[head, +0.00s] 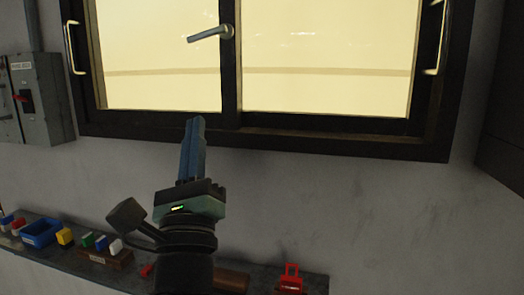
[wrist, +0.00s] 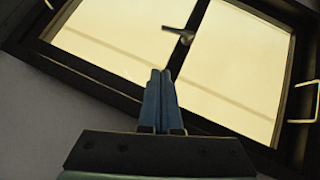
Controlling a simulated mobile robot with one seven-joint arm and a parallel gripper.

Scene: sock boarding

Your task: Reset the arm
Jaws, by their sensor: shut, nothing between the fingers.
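My gripper (head: 194,125) points up in front of the wall, just below the window. Its two blue fingers are together with nothing between them. In the wrist view the shut fingers (wrist: 161,75) also show, overlapping the lower edge of the dark window frame. My arm comes up from the bottom of the head view, in front of the shelf.
A dark-framed window (head: 310,140) with a handle (head: 211,34) fills the upper middle. A grey switch box (head: 45,95) hangs at left. A low shelf (head: 185,275) holds a blue bin (head: 41,233), several small coloured items and a red object (head: 291,278). The wall right of my gripper is clear.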

